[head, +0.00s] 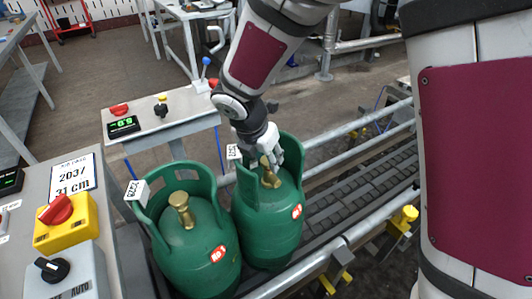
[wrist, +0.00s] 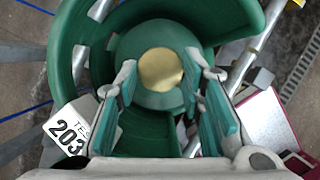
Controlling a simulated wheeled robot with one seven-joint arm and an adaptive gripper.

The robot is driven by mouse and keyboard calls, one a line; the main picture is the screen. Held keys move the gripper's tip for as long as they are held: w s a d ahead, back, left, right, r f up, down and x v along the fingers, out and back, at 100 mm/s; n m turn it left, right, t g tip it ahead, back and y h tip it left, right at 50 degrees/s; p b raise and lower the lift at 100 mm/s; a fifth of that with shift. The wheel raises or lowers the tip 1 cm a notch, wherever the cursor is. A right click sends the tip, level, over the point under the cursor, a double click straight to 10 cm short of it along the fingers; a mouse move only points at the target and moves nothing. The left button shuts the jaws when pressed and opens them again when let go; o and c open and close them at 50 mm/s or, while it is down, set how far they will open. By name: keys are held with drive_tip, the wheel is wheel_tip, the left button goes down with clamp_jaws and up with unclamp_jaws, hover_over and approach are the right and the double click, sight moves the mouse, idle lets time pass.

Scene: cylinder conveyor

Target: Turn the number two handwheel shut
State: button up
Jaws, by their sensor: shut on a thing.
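Two green gas cylinders stand upright side by side on the conveyor, the left one (head: 195,250) and the right one (head: 268,225). Each has a raised collar and a red label too small to read surely. The left one's brass handwheel (head: 181,200) is free. My gripper (head: 268,162) reaches down inside the right cylinder's collar and is shut on its brass handwheel (head: 270,180). In the wrist view that round brass top (wrist: 160,69) lies between the two teal-padded fingers. A white tag (wrist: 70,130) reading 203 hangs at the collar's left.
A conveyor rail (head: 330,256) with yellow clamps runs along the cylinders' right. The roller bed (head: 355,190) behind is empty. A bench with a yellow switch box (head: 66,222) stands at left, and a small table (head: 160,122) with a green display behind.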

drive_tip(key=m+p, duration=0.1)
drive_tip(key=m, duration=0.1)
drive_tip(key=m+g+h+p, duration=0.1)
drive_tip(key=m, duration=0.2)
drive_tip(key=shift+w+a+g+p, duration=0.15)
drive_tip(key=shift+g+p, duration=0.15)
drive_tip(key=shift+p, duration=0.05)
drive_tip(key=m, duration=0.2)
drive_tip(key=m+g+p, duration=0.2)
drive_tip(key=m, duration=0.1)
drive_tip(key=shift+w+m+h, duration=0.25)
drive_tip(key=shift+m+h, duration=0.05)
drive_tip(key=m+g, duration=0.1)
drive_tip(key=m, duration=0.1)
drive_tip(key=m+g, duration=0.1)
drive_tip(key=m, duration=0.1)
drive_tip(key=shift+w+m+p, duration=0.2)
drive_tip(key=shift+m+p, duration=0.1)
drive_tip(key=shift+p, duration=0.1)
drive_tip(key=m, duration=0.2)
drive_tip(key=m+g+y, duration=0.1)
drive_tip(key=m, duration=0.1)
drive_tip(key=shift+w+m, duration=0.2)
drive_tip(key=shift+m, duration=0.2)
drive_tip(key=shift+m+g, duration=0.3)
drive_tip(key=o, duration=1.2)
drive_tip(key=shift+c, duration=0.2)
drive_tip(key=shift+y, duration=0.3)
